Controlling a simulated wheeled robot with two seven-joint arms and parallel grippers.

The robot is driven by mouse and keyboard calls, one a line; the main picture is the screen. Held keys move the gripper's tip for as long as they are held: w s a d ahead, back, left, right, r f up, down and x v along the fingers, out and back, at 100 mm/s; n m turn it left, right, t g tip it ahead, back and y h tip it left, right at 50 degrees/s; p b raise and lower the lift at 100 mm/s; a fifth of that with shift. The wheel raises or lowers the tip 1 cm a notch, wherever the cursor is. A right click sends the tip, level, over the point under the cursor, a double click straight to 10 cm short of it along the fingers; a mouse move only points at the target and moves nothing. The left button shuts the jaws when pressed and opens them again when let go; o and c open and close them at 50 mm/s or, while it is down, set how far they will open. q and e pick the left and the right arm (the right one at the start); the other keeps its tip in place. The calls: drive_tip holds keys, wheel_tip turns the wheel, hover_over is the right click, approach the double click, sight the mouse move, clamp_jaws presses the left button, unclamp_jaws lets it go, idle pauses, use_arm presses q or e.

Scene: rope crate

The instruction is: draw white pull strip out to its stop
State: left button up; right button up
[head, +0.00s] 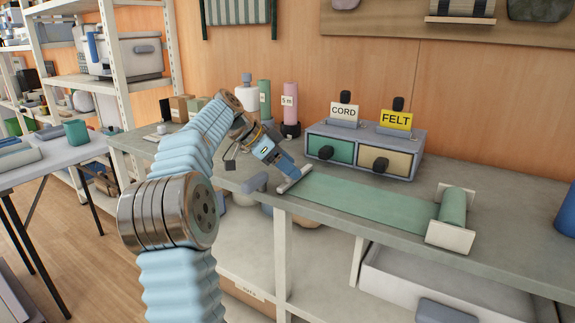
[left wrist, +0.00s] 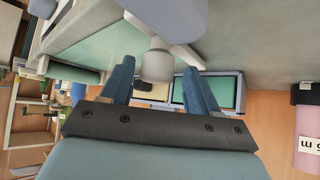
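The white pull strip (head: 295,180) lies across the left end of a green cloth (head: 370,203), which stretches flat over the bench from its roll (head: 453,205) in a white holder at the right. In the left wrist view the strip (left wrist: 185,50) carries a pale round knob (left wrist: 157,62). My left gripper (head: 284,172) is at the strip. Its fingers (left wrist: 158,72) stand apart on either side of the knob, with a small gap showing at each side. The finger tips are hard to make out in the head view. My right gripper is not in view.
A grey two-drawer box (head: 365,148) with CORD and FELT signs stands behind the cloth. Pink (head: 290,103) and green (head: 264,98) rolls stand at the back left. The bench's front edge runs close to the cloth; a blue object (head: 566,212) is at far right.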

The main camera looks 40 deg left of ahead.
use_arm(q)
drive_tip(key=p+v, duration=0.2)
drive_tip(key=v, duration=1.1)
drive_tip(key=shift+s+a+r+p, duration=0.2)
drive_tip(key=shift+r+p, duration=0.05)
drive_tip(key=shift+p, duration=0.15)
